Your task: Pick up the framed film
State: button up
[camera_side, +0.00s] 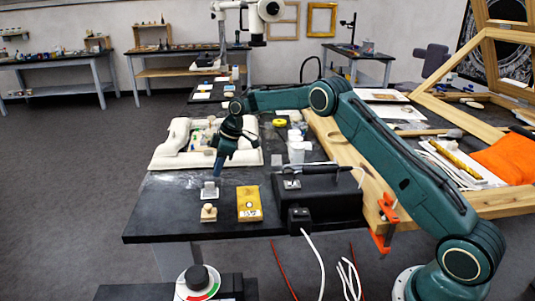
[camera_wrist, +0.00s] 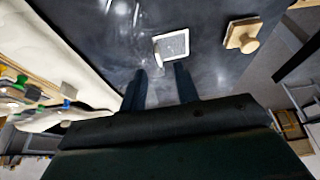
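The framed film (camera_wrist: 172,46), a small square with a pale rim and a grey middle, lies on the dark tabletop in the wrist view. It also shows in the side view as a small pale piece (camera_side: 210,192) near the table's front left. My gripper (camera_wrist: 161,76) points down toward it, with two dark fingers apart and nothing seen between them. The fingertips lie just short of the film's near edge in the wrist view. In the side view my gripper (camera_side: 217,172) is just above and behind the film; the exact height gap is hard to tell.
A wooden block with a round knob (camera_wrist: 243,35) sits beside the film. A yellow block (camera_side: 249,204) and a black box unit (camera_side: 320,195) stand to the right in the side view. A cream padded tray (camera_side: 165,157) with small pieces lies behind. The table's front edge is close.

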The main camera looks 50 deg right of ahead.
aim_at(209, 190)
jog(key=shift+a+f, duration=0.1)
jog(key=shift+f, duration=0.15)
jog(key=shift+w+f, duration=0.1)
jog(key=shift+d+x, duration=0.2)
jog(key=shift+x, duration=2.3)
grip_shut()
